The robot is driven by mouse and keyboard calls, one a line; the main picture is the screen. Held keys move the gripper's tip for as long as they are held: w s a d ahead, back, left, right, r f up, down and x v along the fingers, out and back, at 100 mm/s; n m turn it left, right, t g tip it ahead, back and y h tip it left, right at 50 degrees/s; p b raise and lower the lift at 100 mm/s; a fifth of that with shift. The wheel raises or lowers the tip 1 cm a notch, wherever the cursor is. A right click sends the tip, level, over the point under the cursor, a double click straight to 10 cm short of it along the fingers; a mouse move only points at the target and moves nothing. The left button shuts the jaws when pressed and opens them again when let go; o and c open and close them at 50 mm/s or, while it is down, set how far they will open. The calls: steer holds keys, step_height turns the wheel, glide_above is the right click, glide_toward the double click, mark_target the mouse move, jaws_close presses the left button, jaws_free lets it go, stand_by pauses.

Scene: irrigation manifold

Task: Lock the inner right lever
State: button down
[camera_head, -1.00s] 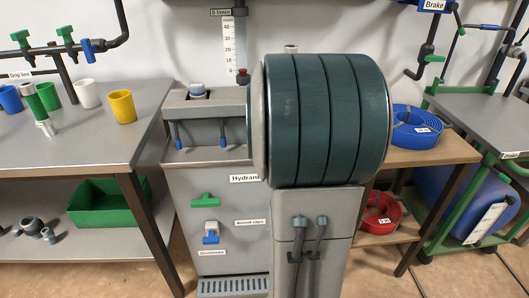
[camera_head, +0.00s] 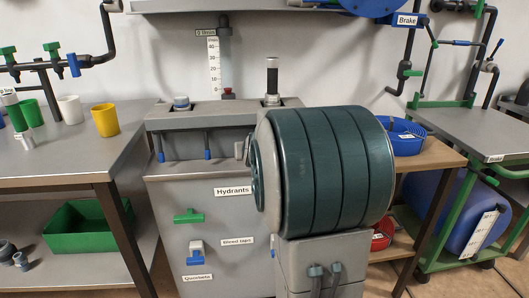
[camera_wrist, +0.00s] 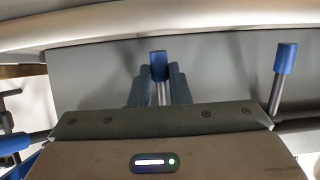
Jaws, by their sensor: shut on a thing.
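In the wrist view my gripper (camera_wrist: 160,76) has its two grey fingers closed around a metal lever with a blue tip (camera_wrist: 158,62). The tip sticks out just past the fingers. A second blue-tipped lever (camera_wrist: 285,60) stands free to the right, slightly tilted. In the head view, two blue-tipped levers, one at the left (camera_head: 160,150) and one nearer the middle (camera_head: 207,145), hang from the grey hydrant cabinet (camera_head: 165,215). The cabinet's right part and my gripper are hidden there. I cannot tell from the labels which lever is gripped.
The left bench (camera_head: 60,160) carries coloured cups, such as a yellow cup (camera_head: 105,120). A green bin (camera_head: 85,228) sits on its lower shelf. A blue hose coil (camera_head: 405,140) lies at right, beside a green-framed cart (camera_head: 478,150). A pipe runs above the left bench.

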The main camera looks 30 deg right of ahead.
steer(key=shift+w+r, duration=0.1)
steer(key=shift+w, duration=0.05)
steer(key=c, duration=1.4)
jaws_free()
steer(key=shift+d, duration=0.1)
steer(key=shift+o, duration=0.2)
steer(key=p+v, duration=0.6)
steer(key=v, duration=0.7)
steer(key=shift+s, duration=0.35)
